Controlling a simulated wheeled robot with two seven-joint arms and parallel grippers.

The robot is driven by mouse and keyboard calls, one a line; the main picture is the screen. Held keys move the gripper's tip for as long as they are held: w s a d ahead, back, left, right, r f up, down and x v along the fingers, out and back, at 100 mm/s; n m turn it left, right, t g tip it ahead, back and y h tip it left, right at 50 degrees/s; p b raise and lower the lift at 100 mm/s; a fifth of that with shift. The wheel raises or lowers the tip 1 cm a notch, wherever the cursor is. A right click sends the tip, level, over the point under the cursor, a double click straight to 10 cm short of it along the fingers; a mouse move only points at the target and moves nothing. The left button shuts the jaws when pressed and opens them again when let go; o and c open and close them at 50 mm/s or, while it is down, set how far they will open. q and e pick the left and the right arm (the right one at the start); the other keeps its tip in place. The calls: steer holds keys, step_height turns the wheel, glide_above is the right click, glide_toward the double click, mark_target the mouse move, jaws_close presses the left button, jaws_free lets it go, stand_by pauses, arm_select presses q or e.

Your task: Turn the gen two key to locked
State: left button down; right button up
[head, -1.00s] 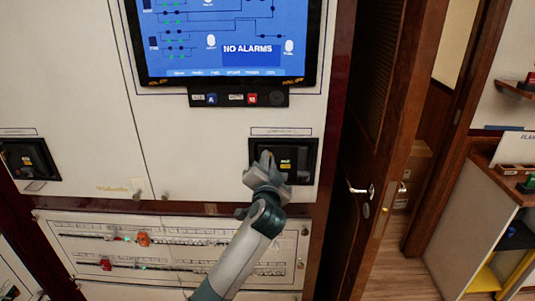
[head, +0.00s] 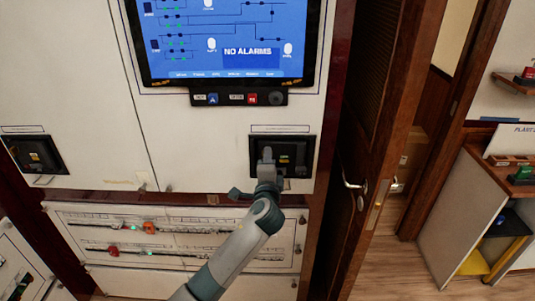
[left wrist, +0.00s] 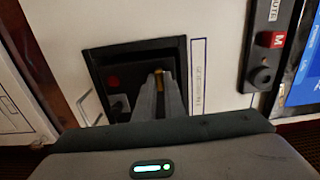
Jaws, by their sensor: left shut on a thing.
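My left gripper (head: 267,154) reaches up to the black recessed panel (head: 309,159) at the right of the white cabinet front. In the left wrist view the two grey fingers (left wrist: 160,82) point into the recess (left wrist: 96,62). They are shut on a small brass-coloured piece, taken as the key (left wrist: 158,76), of which only a sliver shows between the fingertips. The rest of the key and its lock are hidden by the fingers, so I cannot read its position. The label beside the recess is too blurred to read surely. My right gripper is not in view.
A similar black panel (head: 35,154) sits at the left. A screen (head: 230,45) reading "NO ALARMS" is above, with a button strip (head: 240,97) under it. Breaker rows (head: 180,235) lie below. A wooden door (head: 375,120) stands to the right.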

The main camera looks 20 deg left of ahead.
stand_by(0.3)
arm_select(q)
steer(key=c, duration=1.8)
jaws_free()
steer(key=shift+c, duration=0.2)
steer(key=b+v, duration=0.5)
steer(key=v, duration=1.2)
steer(key=shift+s, duration=0.25)
steer(key=shift+d, duration=0.1)
